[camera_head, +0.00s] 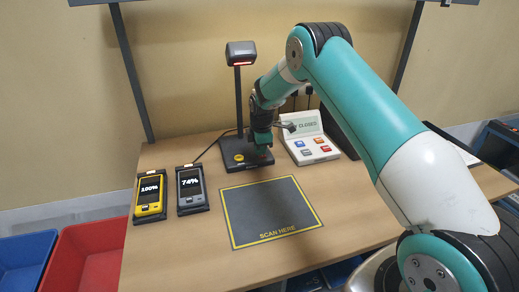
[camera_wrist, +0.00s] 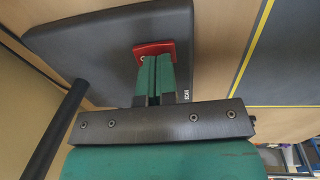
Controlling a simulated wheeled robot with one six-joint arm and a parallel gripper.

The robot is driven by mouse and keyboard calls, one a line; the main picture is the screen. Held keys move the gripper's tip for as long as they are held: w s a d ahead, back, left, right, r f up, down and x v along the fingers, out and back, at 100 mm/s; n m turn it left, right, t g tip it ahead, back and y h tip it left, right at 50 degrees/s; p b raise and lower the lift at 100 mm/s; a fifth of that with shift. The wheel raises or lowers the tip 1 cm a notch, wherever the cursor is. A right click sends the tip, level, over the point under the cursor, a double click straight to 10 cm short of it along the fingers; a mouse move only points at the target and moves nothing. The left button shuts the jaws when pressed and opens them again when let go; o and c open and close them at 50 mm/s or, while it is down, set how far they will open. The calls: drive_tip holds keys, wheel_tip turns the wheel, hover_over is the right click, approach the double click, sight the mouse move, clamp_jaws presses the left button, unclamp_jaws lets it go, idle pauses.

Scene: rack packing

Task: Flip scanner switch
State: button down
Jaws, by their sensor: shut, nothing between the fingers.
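The scanner stands on a dark base (camera_head: 210,152) at the back of the desk, with its head (camera_head: 240,54) on a pole and a red light strip lit on it. My gripper (camera_head: 264,154) is shut and empty, pointing down over the right part of the base. In the wrist view the shut green fingertips (camera_wrist: 154,62) are at a red switch (camera_wrist: 168,46) on the dark base (camera_wrist: 110,35). The fingers hide part of the switch, so I cannot tell whether they touch it or which way it is set.
A yellow button (camera_head: 239,158) sits on the base. A white keypad (camera_head: 308,140) reading "CLOSED" stands to the right. Two handheld devices, yellow (camera_head: 150,198) and grey (camera_head: 191,190), lie left. The "SCAN HERE" mat (camera_head: 270,210) is empty. Red (camera_head: 85,255) and blue bins are at lower left.

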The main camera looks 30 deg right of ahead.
wheel_tip(320, 180, up, 14)
drive_tip(key=s+b, duration=0.1)
drive_tip(key=shift+s+a+f, duration=0.15)
drive_tip(key=shift+s+a, duration=0.05)
drive_tip(key=shift+s, duration=0.15)
drive_tip(key=shift+f, duration=0.1)
drive_tip(key=shift+w+d+r+b, duration=0.15)
drive_tip(key=shift+w+b, duration=0.25)
drive_tip(key=shift+b, duration=0.2)
drive_tip(key=shift+w+d+r+b, duration=0.15)
drive_tip(key=shift+w+b, duration=0.2)
drive_tip(key=shift+b, duration=0.25)
drive_tip(key=shift+f, duration=0.15)
drive_tip(key=p, duration=0.4)
approach(261, 157)
drive_tip(key=w+f, duration=0.1)
drive_tip(key=f, duration=0.1)
drive_tip(key=w+f, duration=0.1)
drive_tip(key=f, duration=0.1)
drive_tip(key=w+d+f, duration=0.1)
drive_tip(key=f, duration=0.1)
drive_tip(key=shift+w+f, duration=0.15)
drive_tip(key=shift+w, duration=0.25)
drive_tip(key=shift+f, duration=0.4)
